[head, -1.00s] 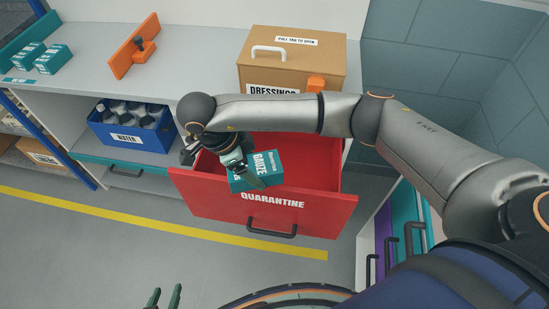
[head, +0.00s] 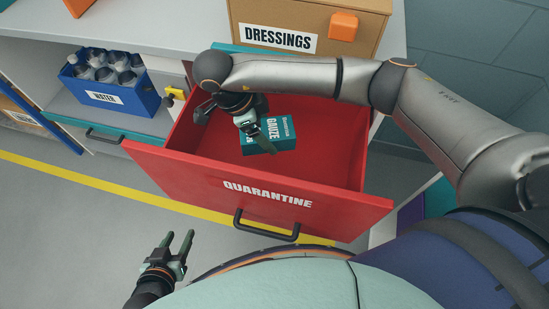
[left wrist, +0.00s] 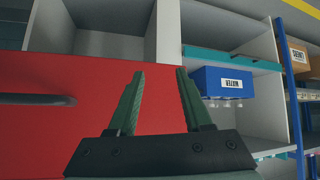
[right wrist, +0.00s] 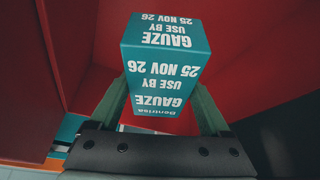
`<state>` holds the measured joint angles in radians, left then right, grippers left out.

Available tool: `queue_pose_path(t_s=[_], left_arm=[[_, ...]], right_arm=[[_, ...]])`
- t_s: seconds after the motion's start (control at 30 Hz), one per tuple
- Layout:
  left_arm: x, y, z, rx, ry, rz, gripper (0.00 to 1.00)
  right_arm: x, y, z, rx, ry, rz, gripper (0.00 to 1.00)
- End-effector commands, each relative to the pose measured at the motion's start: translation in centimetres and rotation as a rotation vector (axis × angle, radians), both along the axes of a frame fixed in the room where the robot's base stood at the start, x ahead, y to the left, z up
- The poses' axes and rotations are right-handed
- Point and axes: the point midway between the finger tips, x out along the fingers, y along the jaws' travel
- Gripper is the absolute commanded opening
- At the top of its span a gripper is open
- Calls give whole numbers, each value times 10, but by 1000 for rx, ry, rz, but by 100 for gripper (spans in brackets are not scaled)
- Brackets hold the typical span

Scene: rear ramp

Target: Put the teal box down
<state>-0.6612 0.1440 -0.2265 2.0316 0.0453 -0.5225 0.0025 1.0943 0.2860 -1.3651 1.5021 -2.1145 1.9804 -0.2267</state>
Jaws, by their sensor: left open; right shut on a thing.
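The teal gauze box (head: 272,136) is in my right gripper (head: 258,134), over or inside the open red drawer (head: 330,165) labelled QUARANTINE. The right wrist view shows the teal box (right wrist: 164,70) between my right gripper's fingers (right wrist: 162,110), with red drawer walls around it. I cannot tell whether the box touches the drawer floor. My left gripper (head: 178,245) is open and empty, in front of the drawer and left of its handle. In the left wrist view my open left gripper (left wrist: 158,100) faces the red drawer front (left wrist: 60,120).
A blue crate of bottles labelled WATER (head: 112,95) stands on the shelf left of the drawer. A cardboard box labelled DRESSINGS (head: 355,38) sits on the counter behind. The black drawer handle (head: 266,232) sticks out in front. The drawer floor around the box looks clear.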

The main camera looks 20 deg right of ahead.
Motion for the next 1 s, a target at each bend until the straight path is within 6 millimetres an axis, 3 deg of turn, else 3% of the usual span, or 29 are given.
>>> queue_pose_path(t_s=[0.03, 0.2, 0.37, 0.6, 0.87, 1.0], left_arm=[[1, -1, -19, -2, -2, -4, 50], [2, -5, -34, -5, -1, -12, 50], [2, -6, -38, -5, -1, -15, 50], [1, -5, -43, -4, 0, -14, 50], [1, -4, -46, -2, 1, -13, 50], [0, -3, -50, -1, 1, -12, 50]], right_arm=[[0, 0, -21, 0, -1, 0, 16], [0, 0, -41, 0, -1, 0, 16], [0, 0, -52, 0, 1, 0, 16], [-1, 0, -94, 0, 3, 0, 16], [0, 0, -117, -1, 2, -2, 16], [-1, 0, -138, 0, 3, -1, 16]])
